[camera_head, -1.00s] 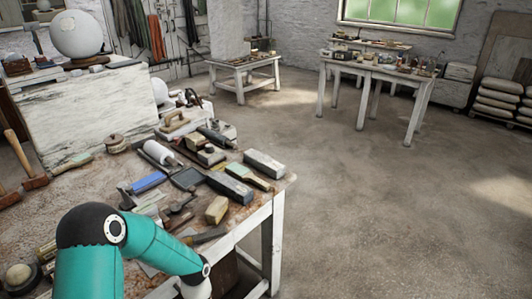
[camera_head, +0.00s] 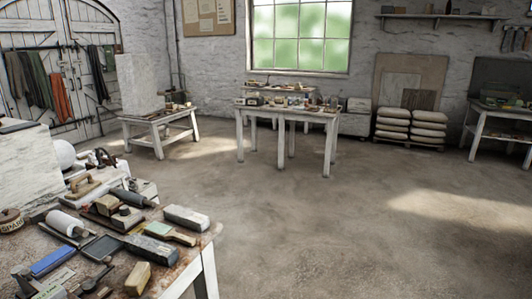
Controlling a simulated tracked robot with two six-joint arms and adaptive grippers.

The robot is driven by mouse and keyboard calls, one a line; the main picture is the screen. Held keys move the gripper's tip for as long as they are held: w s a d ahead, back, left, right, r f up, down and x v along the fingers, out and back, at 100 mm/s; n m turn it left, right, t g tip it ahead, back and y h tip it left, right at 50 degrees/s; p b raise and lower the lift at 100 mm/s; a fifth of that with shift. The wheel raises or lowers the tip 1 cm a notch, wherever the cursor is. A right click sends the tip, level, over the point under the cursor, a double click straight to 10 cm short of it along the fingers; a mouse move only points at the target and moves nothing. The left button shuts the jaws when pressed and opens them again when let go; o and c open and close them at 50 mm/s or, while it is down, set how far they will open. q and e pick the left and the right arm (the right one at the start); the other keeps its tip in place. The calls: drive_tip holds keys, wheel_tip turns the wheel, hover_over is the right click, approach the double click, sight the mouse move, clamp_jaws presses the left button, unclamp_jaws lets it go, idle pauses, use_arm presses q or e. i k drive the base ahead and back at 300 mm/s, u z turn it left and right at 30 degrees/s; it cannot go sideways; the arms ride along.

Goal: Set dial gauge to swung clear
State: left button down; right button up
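I cannot pick out a dial gauge in the head view. Several small tools and devices lie on the near workbench (camera_head: 205,245), too small or overlapped to name as a gauge. A small dark clamp-like device (camera_head: 104,157) stands at its back. A white sphere (camera_head: 64,154) shows behind the bench tools, partly hidden by a white block. Neither of my grippers is in view.
A table with many small items (camera_head: 286,113) stands below the window. A smaller table (camera_head: 158,120) bears a pale block (camera_head: 142,82). The floor (camera_head: 330,220) between is open.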

sight(54, 291)
drive_tip(key=z, duration=1.45)
drive_tip(key=i, duration=0.1)
drive_tip(key=u, duration=2.9)
